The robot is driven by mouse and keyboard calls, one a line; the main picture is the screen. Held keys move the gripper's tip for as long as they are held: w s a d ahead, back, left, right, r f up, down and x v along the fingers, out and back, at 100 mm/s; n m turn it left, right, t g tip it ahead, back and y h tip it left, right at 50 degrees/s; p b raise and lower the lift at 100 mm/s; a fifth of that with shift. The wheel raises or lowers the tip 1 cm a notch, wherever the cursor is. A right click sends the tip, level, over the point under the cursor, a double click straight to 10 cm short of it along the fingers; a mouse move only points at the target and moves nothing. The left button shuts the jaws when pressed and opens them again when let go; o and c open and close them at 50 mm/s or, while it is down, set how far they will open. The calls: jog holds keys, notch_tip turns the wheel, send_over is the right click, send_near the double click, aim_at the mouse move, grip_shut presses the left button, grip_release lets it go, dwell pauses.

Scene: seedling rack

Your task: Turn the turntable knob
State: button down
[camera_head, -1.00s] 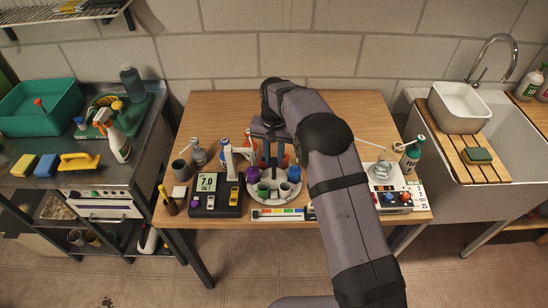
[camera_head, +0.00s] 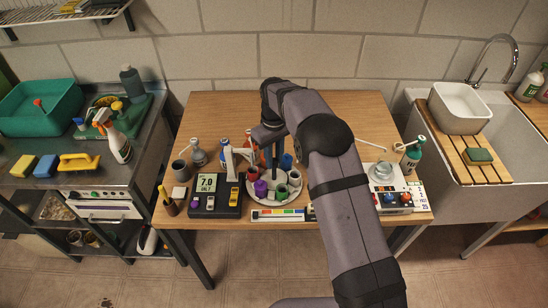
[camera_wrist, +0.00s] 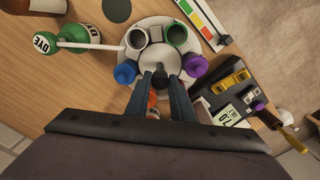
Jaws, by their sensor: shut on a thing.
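The turntable (camera_head: 278,203) is a round pale disc at the front middle of the wooden table, with a ring of coloured cups on it. In the wrist view its rim (camera_wrist: 155,20) shows around the cups. The dark knob (camera_wrist: 160,78) stands at its centre. My gripper (camera_wrist: 162,74) is over the disc, its two fingers shut on the knob from both sides. On the disc I see a purple cup (camera_wrist: 194,66), a green cup (camera_wrist: 176,35), a grey cup (camera_wrist: 136,38) and a blue cup (camera_wrist: 125,72). My arm hides part of the disc's back in the head view.
A black meter box (camera_head: 217,211) stands left of the turntable. A colour strip (camera_head: 277,214) lies in front of it. A white post with an arm (camera_head: 230,164) stands close to its left. A device with knobs (camera_head: 392,196) and a dye bottle (camera_head: 411,157) stand at right.

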jog(key=shift+n, duration=0.6)
jog(key=c, duration=1.5)
grip_release()
jog(key=shift+c, duration=0.2)
notch_tip(320, 180, up, 7)
jog(key=shift+r+b, duration=0.1)
jog(key=shift+b, duration=1.15)
jog(key=shift+r, duration=0.1)
